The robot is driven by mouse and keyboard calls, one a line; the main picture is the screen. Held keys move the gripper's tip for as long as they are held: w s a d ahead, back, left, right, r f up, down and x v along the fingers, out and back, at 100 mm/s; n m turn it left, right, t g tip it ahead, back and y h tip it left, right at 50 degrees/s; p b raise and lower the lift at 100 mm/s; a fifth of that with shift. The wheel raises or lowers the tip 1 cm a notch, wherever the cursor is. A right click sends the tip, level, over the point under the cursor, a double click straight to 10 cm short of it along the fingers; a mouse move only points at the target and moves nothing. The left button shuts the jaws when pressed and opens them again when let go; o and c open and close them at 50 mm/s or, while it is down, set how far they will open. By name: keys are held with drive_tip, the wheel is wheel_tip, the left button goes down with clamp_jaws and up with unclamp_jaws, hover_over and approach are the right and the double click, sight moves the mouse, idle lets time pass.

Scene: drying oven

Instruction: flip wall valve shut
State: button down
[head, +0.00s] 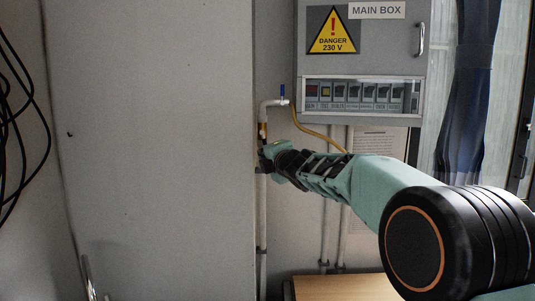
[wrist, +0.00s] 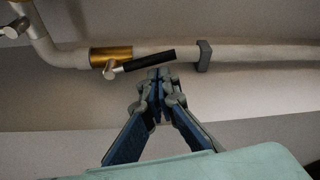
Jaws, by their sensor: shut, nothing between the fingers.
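The wall valve has a brass body (wrist: 110,56) on a white pipe (wrist: 255,54) in the wrist view. Its black lever handle (wrist: 147,61) lies nearly along the pipe, slightly tilted to it. In the head view my gripper (head: 264,155) is at the pipe, just below the brass part.
A grey main box (head: 365,60) with a danger sign hangs at the upper right. A blue-handled tap (head: 282,91) and a yellow hose (head: 318,136) are above my gripper. A large grey cabinet (head: 155,150) stands close on the left. A grey clamp (wrist: 203,55) holds the pipe.

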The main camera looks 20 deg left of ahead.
drive_tip(key=shift+w+a+f, duration=0.1)
drive_tip(key=shift+w+a, duration=0.2)
drive_tip(key=shift+w, duration=0.1)
